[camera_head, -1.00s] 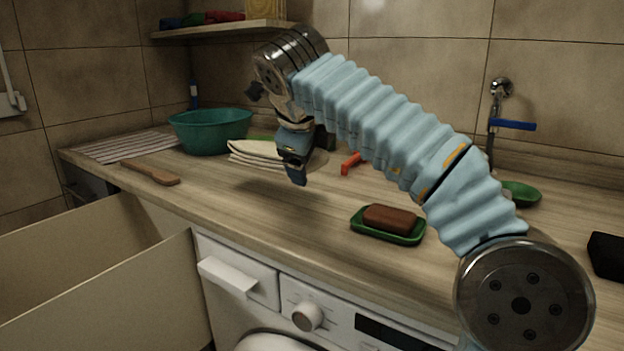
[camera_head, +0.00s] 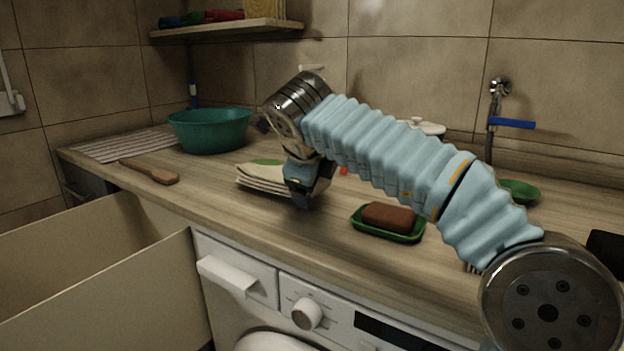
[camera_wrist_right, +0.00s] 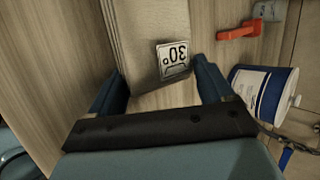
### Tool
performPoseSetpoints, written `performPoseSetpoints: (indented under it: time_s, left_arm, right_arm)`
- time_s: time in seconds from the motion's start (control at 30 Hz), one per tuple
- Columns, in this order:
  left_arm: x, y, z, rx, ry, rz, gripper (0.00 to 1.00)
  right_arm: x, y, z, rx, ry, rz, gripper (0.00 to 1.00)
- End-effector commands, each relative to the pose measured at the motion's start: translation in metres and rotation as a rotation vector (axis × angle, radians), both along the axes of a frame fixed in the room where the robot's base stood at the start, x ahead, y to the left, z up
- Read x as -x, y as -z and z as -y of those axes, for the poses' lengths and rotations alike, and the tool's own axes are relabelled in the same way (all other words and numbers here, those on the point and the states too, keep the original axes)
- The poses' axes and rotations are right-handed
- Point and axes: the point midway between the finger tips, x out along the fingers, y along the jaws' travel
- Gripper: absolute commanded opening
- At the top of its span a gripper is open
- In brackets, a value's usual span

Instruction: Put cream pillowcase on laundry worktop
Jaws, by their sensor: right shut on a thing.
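The cream pillowcase (camera_head: 262,180) is a folded, layered cloth over the laundry worktop (camera_head: 235,215), left of the soap dish. In the right wrist view the pillowcase (camera_wrist_right: 143,40) shows a white label reading 30° and its end lies between my fingers. My right gripper (camera_head: 303,195) is shut on it, seen again in the right wrist view (camera_wrist_right: 162,80). Whether the cloth touches the wood or hangs just above it I cannot tell. A green patch shows at its far side. My left gripper is not in view.
A teal basin (camera_head: 210,132), a striped cloth (camera_head: 120,146) and a wooden brush (camera_head: 150,172) are at left. A brown soap bar sits in a green dish (camera_head: 362,228) at right. A white-and-blue canister (camera_wrist_right: 264,92) and red object (camera_wrist_right: 240,27) are nearby. Bare wood lies in front.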

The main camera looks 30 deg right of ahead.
Motion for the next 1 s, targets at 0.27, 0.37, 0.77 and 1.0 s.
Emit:
performPoseSetpoints:
  time_s: [0.27,0.37,0.77,1.0]
  left_arm:
    - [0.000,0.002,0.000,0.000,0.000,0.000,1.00]
    - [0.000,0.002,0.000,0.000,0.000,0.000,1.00]
    - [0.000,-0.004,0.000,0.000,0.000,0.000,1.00]
    - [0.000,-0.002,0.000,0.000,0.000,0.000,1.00]
  right_arm:
    - [0.000,0.008,0.000,-0.002,0.001,-0.011,0.87]
    - [0.000,0.010,-0.001,-0.002,0.001,-0.016,1.00]
    - [0.000,-0.004,-0.001,-0.003,0.002,-0.019,1.00]
    - [0.027,-0.047,-0.026,-0.003,-0.003,-0.007,1.00]
